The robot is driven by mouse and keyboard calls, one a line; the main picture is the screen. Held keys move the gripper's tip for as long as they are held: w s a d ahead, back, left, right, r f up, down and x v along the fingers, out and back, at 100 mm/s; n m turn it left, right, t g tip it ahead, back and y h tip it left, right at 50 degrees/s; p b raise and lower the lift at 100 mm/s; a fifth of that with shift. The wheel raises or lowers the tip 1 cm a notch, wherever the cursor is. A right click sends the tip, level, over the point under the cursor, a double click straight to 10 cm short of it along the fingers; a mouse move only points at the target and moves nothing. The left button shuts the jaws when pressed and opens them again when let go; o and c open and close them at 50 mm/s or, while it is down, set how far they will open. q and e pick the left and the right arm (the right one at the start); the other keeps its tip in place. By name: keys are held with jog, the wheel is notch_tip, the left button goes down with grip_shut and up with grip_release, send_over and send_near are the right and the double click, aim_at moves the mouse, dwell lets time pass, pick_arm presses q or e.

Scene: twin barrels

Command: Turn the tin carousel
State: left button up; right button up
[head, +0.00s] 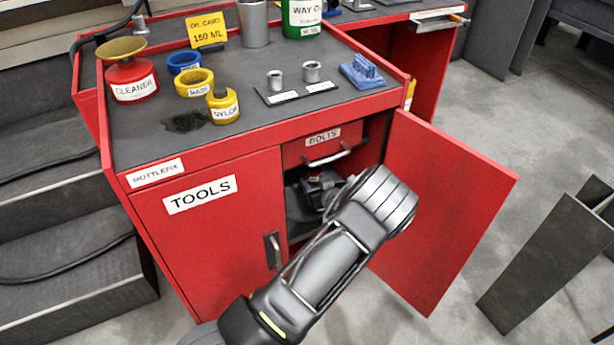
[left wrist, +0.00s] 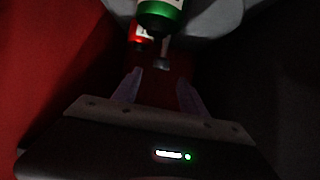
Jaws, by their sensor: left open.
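The inside of the red cabinet (head: 225,220) shows through its open right side. A dark grey round surface (head: 299,212), possibly the tin carousel, is low inside, mostly hidden by my left arm. My left gripper (head: 318,190) is in the dark opening. In the left wrist view its two fingers (left wrist: 160,78) are apart with nothing between them. A green tin (left wrist: 162,14) and a red tin (left wrist: 140,36) are beyond the fingertips, cut off or partly covered. A pale grey surface (left wrist: 205,18) lies near them; I cannot tell what it is. My right gripper is not in view.
The open red door (head: 450,205) stands to the right of my arm. The BOLTS drawer (head: 322,146) is above the opening.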

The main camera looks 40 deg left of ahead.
aim_at(306, 174)
pick_arm(q)
jog(key=b+x, duration=0.1)
jog(key=x, duration=0.5)
jog(key=shift+a+f, duration=0.1)
grip_shut()
dwell(0.4)
dwell(0.9)
